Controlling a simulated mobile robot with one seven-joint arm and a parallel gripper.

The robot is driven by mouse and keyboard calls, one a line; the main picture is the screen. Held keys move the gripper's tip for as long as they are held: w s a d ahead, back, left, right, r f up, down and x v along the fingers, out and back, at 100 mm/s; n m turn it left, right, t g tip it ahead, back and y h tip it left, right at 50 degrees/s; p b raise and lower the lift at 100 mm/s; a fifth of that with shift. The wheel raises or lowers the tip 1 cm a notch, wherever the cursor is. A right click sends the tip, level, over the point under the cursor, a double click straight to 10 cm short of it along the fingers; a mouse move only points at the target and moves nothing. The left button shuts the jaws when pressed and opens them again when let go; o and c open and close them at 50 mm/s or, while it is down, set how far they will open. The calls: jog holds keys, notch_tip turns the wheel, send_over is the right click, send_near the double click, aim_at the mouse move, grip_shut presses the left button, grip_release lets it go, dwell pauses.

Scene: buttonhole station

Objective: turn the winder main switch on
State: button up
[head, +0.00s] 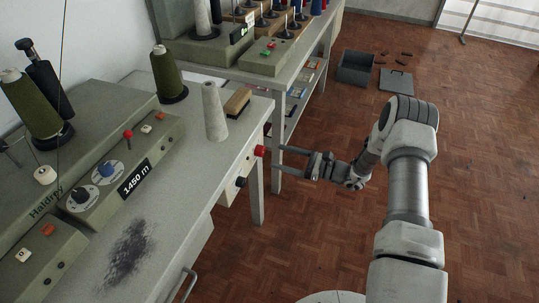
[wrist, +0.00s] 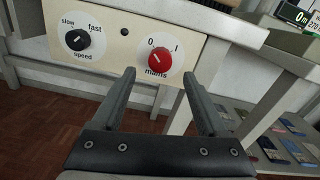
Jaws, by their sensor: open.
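The main switch is a round red knob (wrist: 158,60) on a white disc marked 0 and I, with "mains" below, on a cream panel (wrist: 118,22). Its pointer is too small to read with certainty, but it seems to lean towards the 0. In the head view the red knob (head: 260,151) sticks out from the front of the winder bench (head: 205,160). My gripper (head: 281,160) is open and empty, just right of the knob and apart from it. In the wrist view its fingertips (wrist: 158,76) lie to either side of the knob and slightly below.
A black speed knob (wrist: 78,39) sits on the same panel, left of the red one. The bench holds a grey cone (head: 214,112), a brush (head: 237,103) and green thread spools (head: 168,75). A shelved table (head: 290,75) stands behind. The parquet floor on the right is mostly clear.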

aim_at(264, 152)
jog(key=shift+x, duration=2.35)
grip_shut()
